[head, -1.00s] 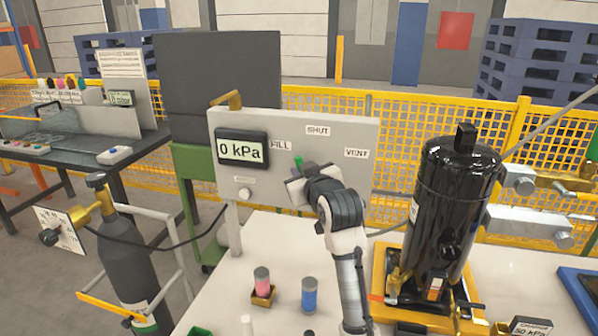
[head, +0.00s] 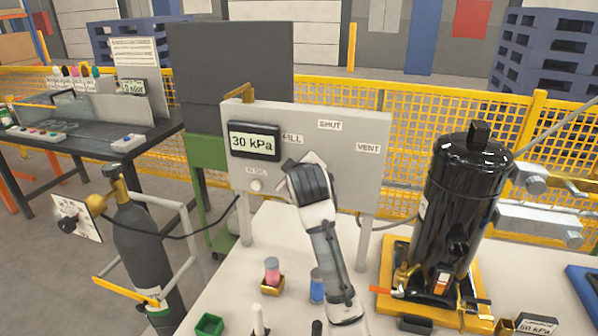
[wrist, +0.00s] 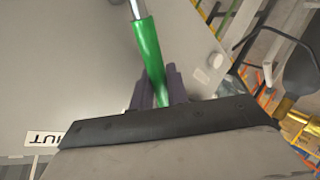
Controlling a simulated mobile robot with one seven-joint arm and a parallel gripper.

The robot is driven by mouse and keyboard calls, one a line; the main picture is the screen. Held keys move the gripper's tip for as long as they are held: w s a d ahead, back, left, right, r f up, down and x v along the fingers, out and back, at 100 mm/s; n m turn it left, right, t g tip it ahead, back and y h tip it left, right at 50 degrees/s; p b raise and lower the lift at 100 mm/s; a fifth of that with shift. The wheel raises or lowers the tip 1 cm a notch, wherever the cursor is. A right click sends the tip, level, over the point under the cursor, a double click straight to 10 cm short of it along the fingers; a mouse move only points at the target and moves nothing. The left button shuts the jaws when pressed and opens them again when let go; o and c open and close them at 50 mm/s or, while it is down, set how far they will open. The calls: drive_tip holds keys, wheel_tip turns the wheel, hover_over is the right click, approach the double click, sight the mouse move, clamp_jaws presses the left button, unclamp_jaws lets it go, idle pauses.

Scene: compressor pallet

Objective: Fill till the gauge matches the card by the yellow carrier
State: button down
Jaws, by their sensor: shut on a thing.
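The gauge (head: 254,141) on the grey panel (head: 350,178) reads 30 kPa. The panel has FILL, SHUT and VENT labels. The card (head: 535,326) beside the yellow carrier (head: 388,283) reads 50 kPa and is partly cut off by the lower edge. A black compressor (head: 462,205) stands upright on the carrier. In the wrist view my gripper (wrist: 159,88) is shut on the green lever handle (wrist: 149,50), whose metal stem runs to the panel. In the head view my wrist hides the lever and fingertips, just below the FILL label.
A dark gas cylinder (head: 143,250) with a brass valve stands at left, joined by a black hose. A pink-filled vial (head: 272,270), a blue vial (head: 317,288) and a green tray (head: 209,326) are on the white table near my arm. Yellow mesh fencing (head: 400,113) runs behind.

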idle(0.3)
drive_tip(key=c, duration=1.4)
unclamp_jaws()
drive_tip(key=shift+c, duration=0.2)
drive_tip(key=b+v, duration=0.3)
drive_tip(key=v, duration=1)
drive_tip(key=shift+s+r, duration=0.2)
drive_tip(key=shift+s, duration=0.15)
